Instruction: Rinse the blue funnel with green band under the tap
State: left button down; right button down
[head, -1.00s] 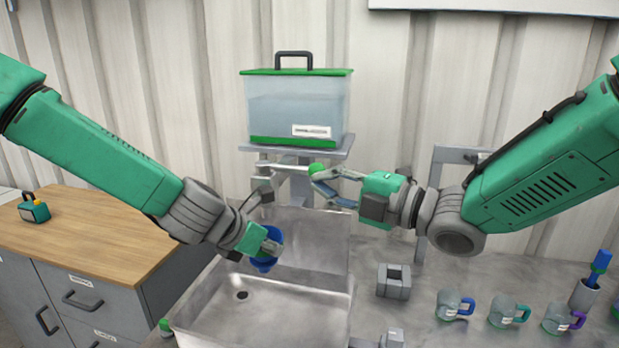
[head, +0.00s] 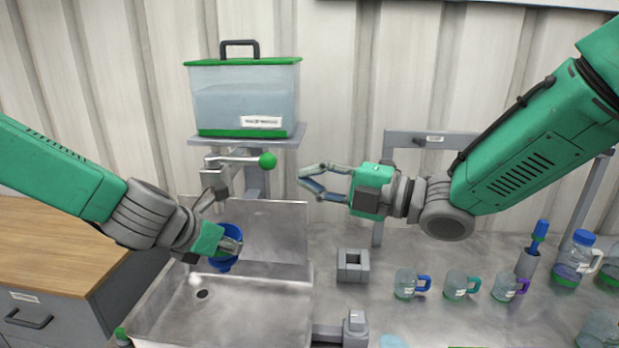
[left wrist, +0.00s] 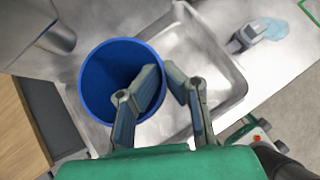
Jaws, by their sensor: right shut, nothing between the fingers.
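The blue funnel (head: 229,232) is over the sink (head: 250,305), below the tap (head: 219,178). My left gripper (head: 232,245) is shut on its wall. In the left wrist view, one finger is inside the wide blue mouth of the funnel (left wrist: 95,75) and the other outside. No green band can be made out. The tap's lever points right and ends in a green ball (head: 268,160). A small white patch, perhaps water, shows near the drain (head: 202,294). My right gripper (head: 302,182) is shut and empty, right of the green ball and apart from it.
A water tank (head: 245,100) stands on a shelf above the tap. A grey square block (head: 352,266), several mugs (head: 411,283) and a brush in a holder (head: 527,262) stand right of the sink. A wooden-topped cabinet (head: 60,250) is at left.

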pick_arm(q)
jog(key=s+d+b, duration=0.1)
jog(key=s+d, duration=0.3)
jog(key=shift+s+d+b, duration=0.35)
jog(key=shift+d, duration=0.05)
jog(key=shift+r, duration=0.1)
dwell(1.3)
jog(key=s+d+r+p, duration=0.2)
jog(key=s+d+r, duration=0.1)
jog(key=r, duration=0.1)
jog(key=shift+s+d, duration=0.3)
jog(key=shift+f, duration=0.1)
dwell(0.9)
